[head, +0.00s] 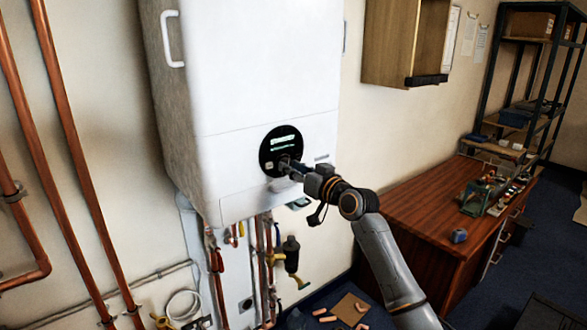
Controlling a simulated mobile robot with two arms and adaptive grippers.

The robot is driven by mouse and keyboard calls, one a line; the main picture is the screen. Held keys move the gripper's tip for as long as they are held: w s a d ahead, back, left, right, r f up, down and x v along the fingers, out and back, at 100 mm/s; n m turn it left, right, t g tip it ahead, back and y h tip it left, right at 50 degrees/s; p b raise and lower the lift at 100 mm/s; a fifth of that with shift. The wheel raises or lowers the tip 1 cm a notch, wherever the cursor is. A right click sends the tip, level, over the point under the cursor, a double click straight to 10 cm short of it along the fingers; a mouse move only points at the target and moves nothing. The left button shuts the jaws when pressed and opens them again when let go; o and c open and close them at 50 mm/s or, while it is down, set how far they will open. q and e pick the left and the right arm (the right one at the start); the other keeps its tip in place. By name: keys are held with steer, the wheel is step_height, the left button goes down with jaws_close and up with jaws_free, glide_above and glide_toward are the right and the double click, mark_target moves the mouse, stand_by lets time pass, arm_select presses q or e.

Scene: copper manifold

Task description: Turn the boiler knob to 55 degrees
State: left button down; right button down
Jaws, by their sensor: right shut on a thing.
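The white boiler (255,75) hangs on the wall in the middle of the head view. Its round black control panel (270,150) has a small lit green display, too small to read. My right gripper (286,165) reaches in from the lower right and is shut on the boiler knob at the lower part of this panel. The fingers hide most of the knob, so its angle cannot be told. My left gripper is not in view.
Copper pipes (62,120) run down the left wall, with more pipes and valves below the boiler. A wooden desk (405,215) with clutter stands at the right, beside a dark shelf rack (528,40). A wooden cabinet (388,45) hangs above. Loose pieces lie on the floor.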

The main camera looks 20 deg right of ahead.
steer(key=shift+m, duration=0.3)
steer(key=c, duration=1)
jaws_free()
steer(key=v, duration=1.2)
